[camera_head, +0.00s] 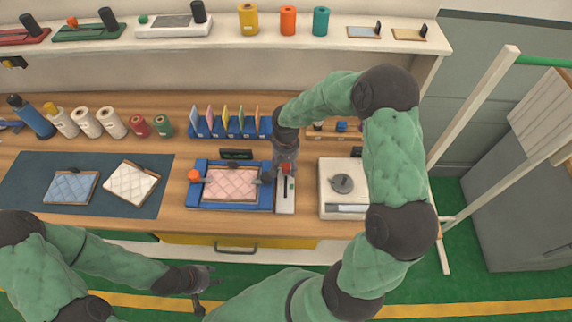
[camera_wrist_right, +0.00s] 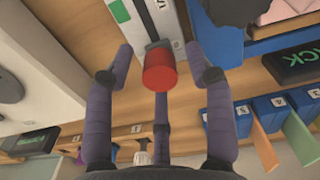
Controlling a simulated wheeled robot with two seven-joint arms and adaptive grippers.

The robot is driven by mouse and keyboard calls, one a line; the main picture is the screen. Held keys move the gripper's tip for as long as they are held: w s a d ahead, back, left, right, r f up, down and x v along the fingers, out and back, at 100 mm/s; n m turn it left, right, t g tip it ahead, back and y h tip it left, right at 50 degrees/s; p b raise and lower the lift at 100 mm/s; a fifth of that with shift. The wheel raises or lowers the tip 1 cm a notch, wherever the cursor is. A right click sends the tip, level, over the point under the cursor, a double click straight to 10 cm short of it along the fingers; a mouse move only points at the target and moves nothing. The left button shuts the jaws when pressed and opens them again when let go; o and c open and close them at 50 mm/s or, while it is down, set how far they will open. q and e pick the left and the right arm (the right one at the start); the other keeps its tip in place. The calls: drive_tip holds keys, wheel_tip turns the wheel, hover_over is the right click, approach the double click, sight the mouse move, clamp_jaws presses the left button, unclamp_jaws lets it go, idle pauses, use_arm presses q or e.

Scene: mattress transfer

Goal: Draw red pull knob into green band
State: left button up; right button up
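The red pull knob (camera_wrist_right: 158,70) shows in the right wrist view at the end of a dark stem on a narrow white slider panel (camera_wrist_right: 170,22). In the head view the knob (camera_head: 287,168) is at the top of the white slider panel (camera_head: 286,205). My right gripper (camera_wrist_right: 160,52) is open, with one finger on each side of the knob and visible gaps to both. In the head view the right gripper (camera_head: 278,174) is over the panel's upper end. My left gripper (camera_head: 206,288) is open and empty, in front of the table.
A blue tray (camera_head: 198,200) with a pink quilted pad (camera_head: 231,184) is left of the slider panel. A white box with a round knob (camera_head: 331,180) is to its right. A blue rack of coloured cards (camera_head: 200,132) stands behind.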

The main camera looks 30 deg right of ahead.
clamp_jaws()
drive_tip(key=shift+s+a+b, duration=0.25)
drive_tip(key=shift+s+a, duration=0.2)
drive_tip(key=shift+s, duration=0.3)
drive_tip(key=shift+s+a+b, duration=0.3)
drive_tip(key=shift+s+a, duration=0.15)
drive_tip(key=shift+s, duration=0.25)
drive_tip(key=shift+s+a+b, duration=0.25)
drive_tip(key=shift+s+a, duration=0.2)
drive_tip(key=shift+s, duration=0.3)
drive_tip(key=shift+o, duration=0.3)
unclamp_jaws()
drive_tip(key=shift+r, duration=0.15)
wheel_tip(320, 180, up, 12)
